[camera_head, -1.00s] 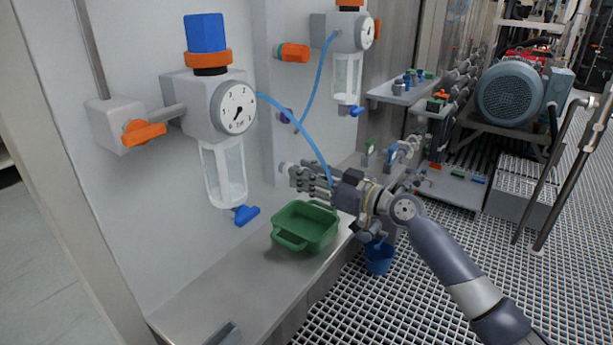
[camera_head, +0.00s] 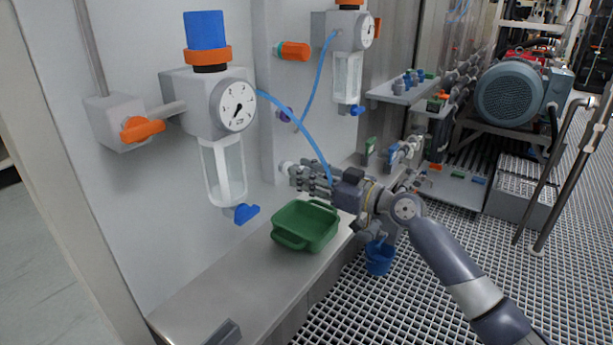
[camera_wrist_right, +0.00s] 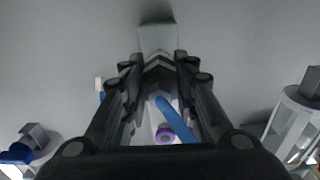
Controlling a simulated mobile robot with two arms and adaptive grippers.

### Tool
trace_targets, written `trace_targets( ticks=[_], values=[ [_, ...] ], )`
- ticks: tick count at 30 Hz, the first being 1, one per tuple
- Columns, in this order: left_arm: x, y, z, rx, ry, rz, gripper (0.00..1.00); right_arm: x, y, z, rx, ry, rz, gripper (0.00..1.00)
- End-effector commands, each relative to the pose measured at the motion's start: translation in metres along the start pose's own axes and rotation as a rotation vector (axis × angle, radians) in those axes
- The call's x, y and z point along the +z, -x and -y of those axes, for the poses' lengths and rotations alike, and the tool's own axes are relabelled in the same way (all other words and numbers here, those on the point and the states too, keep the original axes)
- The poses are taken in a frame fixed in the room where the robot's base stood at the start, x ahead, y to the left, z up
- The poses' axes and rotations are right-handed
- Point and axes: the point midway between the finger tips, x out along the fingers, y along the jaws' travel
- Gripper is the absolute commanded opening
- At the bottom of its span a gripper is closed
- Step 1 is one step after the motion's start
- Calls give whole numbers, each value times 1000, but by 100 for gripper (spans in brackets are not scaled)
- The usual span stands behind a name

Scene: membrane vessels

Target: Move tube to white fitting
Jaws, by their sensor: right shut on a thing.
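A blue tube (camera_head: 294,118) runs from the near gauge unit down to my right gripper (camera_head: 296,172). The gripper is shut on the tube close to the wall, above and behind the green tray. In the right wrist view the tube (camera_wrist_right: 178,119) passes between the fingers (camera_wrist_right: 158,64); its held end is hidden. A pale fitting (camera_head: 286,167) shows at the fingertips in the head view; a pale block (camera_wrist_right: 157,38) lies just ahead of them in the wrist view. I cannot tell whether the tube touches it. A purple fitting (camera_head: 286,114) sits higher on the wall. My left gripper is not in view.
The green tray (camera_head: 317,231) stands on the steel ledge (camera_head: 225,285) below my gripper. The near gauge unit (camera_head: 212,105) with a clear bowl and the far unit (camera_head: 345,45) jut from the wall. A second blue tube (camera_head: 319,80) hangs from the far unit.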

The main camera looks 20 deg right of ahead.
Motion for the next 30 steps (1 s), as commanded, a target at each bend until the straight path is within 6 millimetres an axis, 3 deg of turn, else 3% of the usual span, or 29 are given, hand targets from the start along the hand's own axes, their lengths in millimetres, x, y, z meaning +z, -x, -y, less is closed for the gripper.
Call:
trace_targets(
  ticks=[30],
  values=[
    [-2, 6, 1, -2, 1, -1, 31, 0, 0, 0, 0, 0, -1, 0]
  ],
)
